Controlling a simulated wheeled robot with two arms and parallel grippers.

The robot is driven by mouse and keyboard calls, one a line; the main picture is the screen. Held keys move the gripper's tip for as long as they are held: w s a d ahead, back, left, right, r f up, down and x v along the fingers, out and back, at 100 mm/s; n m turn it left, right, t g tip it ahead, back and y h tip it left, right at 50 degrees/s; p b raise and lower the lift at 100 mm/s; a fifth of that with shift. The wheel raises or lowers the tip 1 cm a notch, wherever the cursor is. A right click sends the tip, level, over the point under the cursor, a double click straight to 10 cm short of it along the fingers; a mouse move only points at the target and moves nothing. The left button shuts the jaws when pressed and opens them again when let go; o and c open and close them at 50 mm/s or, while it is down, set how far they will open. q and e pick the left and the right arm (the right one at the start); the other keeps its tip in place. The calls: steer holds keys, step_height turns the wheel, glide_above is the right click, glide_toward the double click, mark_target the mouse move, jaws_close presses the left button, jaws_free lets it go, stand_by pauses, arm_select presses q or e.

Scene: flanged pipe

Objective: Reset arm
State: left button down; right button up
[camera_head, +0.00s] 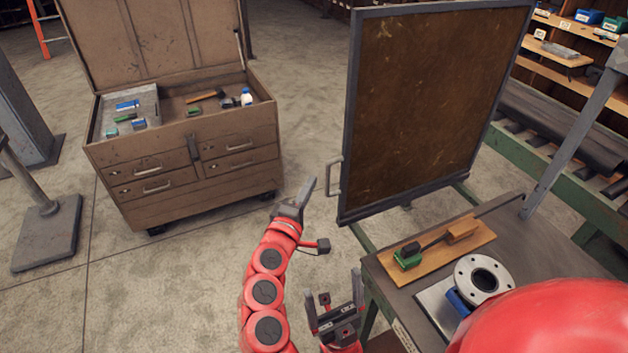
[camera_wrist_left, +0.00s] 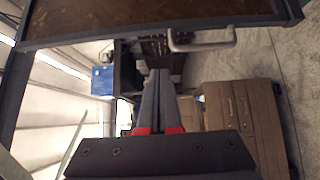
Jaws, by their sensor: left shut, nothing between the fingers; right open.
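My left gripper (camera_head: 308,190) is at the end of the raised red arm, just left of the handle of a framed brown panel. Its fingers are shut and empty, pointing up in the head view. In the left wrist view the fingers (camera_wrist_left: 160,90) lie together with nothing between them. My right gripper (camera_head: 335,308) is lower, left of the work table, with its fingers apart and nothing between them. The flanged pipe (camera_head: 484,276) stands on the table, its round grey flange facing up; its lower part is partly hidden by my red arm.
The brown panel (camera_head: 425,105) stands behind the table; its handle (camera_head: 334,178) also shows in the left wrist view (camera_wrist_left: 200,44). A wooden board (camera_head: 438,250) with a green-and-black item lies on the table (camera_head: 405,295). An open tool chest (camera_head: 195,160) stands back left. Bare floor lies between.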

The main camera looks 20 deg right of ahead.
arm_select(q)
steer(key=shift+s+a, duration=0.3)
